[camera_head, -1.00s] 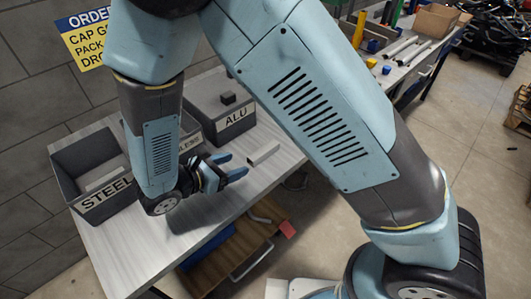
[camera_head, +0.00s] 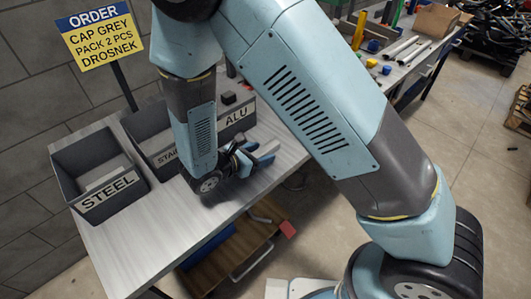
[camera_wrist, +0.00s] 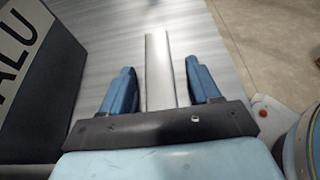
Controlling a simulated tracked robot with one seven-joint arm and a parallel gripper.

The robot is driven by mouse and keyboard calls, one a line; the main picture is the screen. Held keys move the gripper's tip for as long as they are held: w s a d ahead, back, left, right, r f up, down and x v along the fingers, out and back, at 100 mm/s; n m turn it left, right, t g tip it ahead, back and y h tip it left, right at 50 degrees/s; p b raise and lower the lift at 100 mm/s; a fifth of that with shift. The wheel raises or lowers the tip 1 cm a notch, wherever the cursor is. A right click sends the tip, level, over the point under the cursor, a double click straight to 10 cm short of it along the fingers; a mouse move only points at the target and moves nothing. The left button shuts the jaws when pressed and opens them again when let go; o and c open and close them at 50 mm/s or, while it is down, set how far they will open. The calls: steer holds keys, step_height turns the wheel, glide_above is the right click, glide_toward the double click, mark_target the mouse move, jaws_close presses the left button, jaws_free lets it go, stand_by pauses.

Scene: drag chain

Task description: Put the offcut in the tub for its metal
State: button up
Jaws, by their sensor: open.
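The offcut (camera_wrist: 157,60) is a pale silver metal bar lying on the brushed table. In the wrist view it runs between the two blue fingers of my gripper (camera_wrist: 160,88), with visible gaps on both sides. My gripper is open around the bar, not shut on it. In the head view the offcut (camera_head: 268,148) shows only partly beside the gripper (camera_head: 256,160). Three grey tubs stand at the back: STEEL (camera_head: 129,182) at left, one starting "STAI" (camera_head: 143,130) partly hidden by my arm, and ALU (camera_head: 246,119) at right. The ALU tub (camera_wrist: 55,92) also shows in the wrist view.
A pale piece (camera_head: 104,180) lies in the STEEL tub, and a small dark block (camera_head: 228,98) shows at the ALU tub. An order sign (camera_head: 97,36) stands behind. The table (camera_head: 135,245) is bare at front left. Its right edge is close to the gripper.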

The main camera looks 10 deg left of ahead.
steer(key=shift+w+d, duration=0.15)
jaws_close()
stand_by(0.5)
